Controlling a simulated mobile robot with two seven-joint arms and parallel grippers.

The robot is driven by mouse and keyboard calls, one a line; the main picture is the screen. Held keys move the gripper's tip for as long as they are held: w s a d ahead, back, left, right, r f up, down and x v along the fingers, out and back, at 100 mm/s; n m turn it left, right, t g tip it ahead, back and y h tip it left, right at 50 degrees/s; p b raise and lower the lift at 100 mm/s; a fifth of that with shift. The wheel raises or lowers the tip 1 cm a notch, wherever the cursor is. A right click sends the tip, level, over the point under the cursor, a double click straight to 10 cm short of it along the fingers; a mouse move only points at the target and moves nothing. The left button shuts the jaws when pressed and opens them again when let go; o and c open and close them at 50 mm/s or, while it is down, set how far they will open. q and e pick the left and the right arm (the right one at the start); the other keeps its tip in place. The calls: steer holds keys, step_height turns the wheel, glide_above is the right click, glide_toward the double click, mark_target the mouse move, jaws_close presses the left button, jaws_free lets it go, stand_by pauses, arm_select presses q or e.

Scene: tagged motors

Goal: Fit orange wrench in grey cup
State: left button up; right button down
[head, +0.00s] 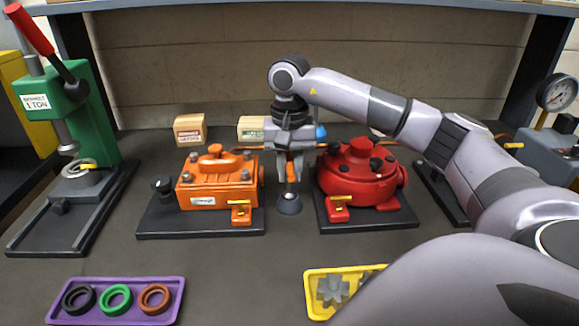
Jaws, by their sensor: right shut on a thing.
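My right gripper (289,178) hangs straight down between the orange motor and the red motor. Its fingers are shut on the orange wrench (291,179), of which only a small orange bit shows between them. The grey cup (289,205) stands on the dark bench top directly below the fingers. The wrench's lower end meets the cup's top in the picture; I cannot tell whether it is inside. My left gripper is not in view.
An orange motor (206,190) is close on the left and a red motor (357,172) close on the right. A green press (78,105) stands far left. A purple tray (172,310) with rings and a yellow tray (317,311) with gears lie in front.

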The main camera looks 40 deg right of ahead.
steer(key=shift+f, duration=0.35)
steer(key=c, duration=0.9)
jaws_free()
steer(key=shift+r+p, duration=2.2)
steer(key=shift+r, duration=0.85)
step_height(320, 180, up, 6)
steer(key=shift+f, duration=0.15)
steer(key=shift+r, duration=0.7)
